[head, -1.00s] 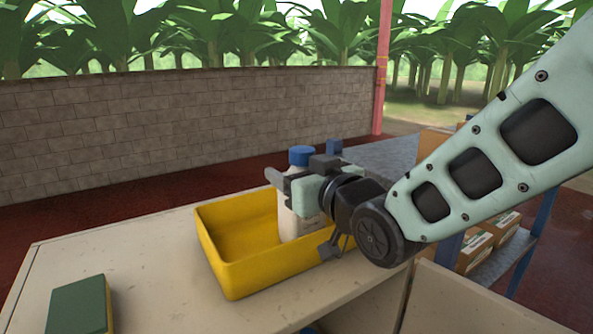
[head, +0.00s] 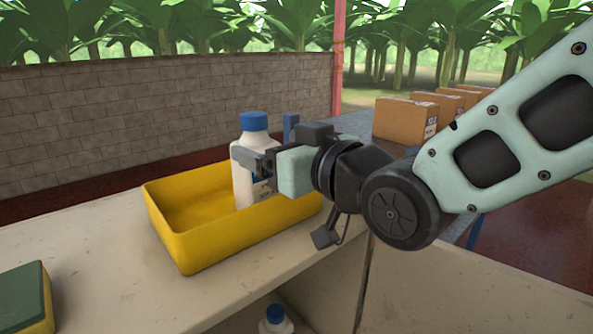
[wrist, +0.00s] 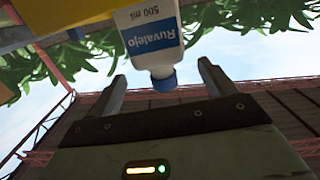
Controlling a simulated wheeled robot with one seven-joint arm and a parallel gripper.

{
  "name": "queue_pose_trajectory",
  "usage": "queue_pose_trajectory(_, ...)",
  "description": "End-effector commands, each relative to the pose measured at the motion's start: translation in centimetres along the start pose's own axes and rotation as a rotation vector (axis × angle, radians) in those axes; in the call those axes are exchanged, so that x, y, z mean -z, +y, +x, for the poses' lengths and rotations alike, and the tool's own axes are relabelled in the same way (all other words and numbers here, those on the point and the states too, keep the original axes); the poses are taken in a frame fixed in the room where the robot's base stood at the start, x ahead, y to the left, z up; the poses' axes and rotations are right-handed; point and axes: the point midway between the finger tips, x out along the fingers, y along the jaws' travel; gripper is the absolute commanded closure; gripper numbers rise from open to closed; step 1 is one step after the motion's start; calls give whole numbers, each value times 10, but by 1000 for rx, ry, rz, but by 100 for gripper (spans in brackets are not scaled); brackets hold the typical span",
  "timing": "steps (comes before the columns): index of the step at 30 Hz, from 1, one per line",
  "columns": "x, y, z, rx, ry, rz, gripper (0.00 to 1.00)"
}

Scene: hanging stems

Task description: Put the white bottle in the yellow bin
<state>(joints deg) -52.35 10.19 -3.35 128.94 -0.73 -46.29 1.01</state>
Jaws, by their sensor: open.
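A white bottle (head: 243,185) with a blue cap stands upright inside the yellow bin (head: 190,255), near its right end. My gripper (head: 265,146) is open at the bottle's upper part, below the cap. One finger crosses in front of the bottle; the other is behind it. In the wrist view, the bottle (wrist: 150,30) shows upside down with a blue "Ruvalejo 500 ml" label. Its cap lies between the spread fingers of my gripper (wrist: 162,72), with gaps on both sides. The bottle's base is hidden by the bin wall.
The bin sits on a pale worktop (head: 110,270). A green and yellow block (head: 25,300) lies at the left. Another white, blue-capped bottle (head: 275,326) stands below the worktop. Cardboard boxes (head: 405,118) stand on a grey surface behind my arm.

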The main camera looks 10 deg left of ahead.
Motion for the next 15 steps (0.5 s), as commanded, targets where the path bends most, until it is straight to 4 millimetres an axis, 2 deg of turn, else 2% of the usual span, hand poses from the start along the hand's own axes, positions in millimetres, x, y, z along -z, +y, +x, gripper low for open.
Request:
queue_pose_trajectory(3, -3, 0, -20, -1, 3, 0, 17)
queue_pose_trajectory(6, -2, 0, -33, 0, 2, 1, 17)
queue_pose_trajectory(15, 0, 0, -48, 0, 1, 0, 17)
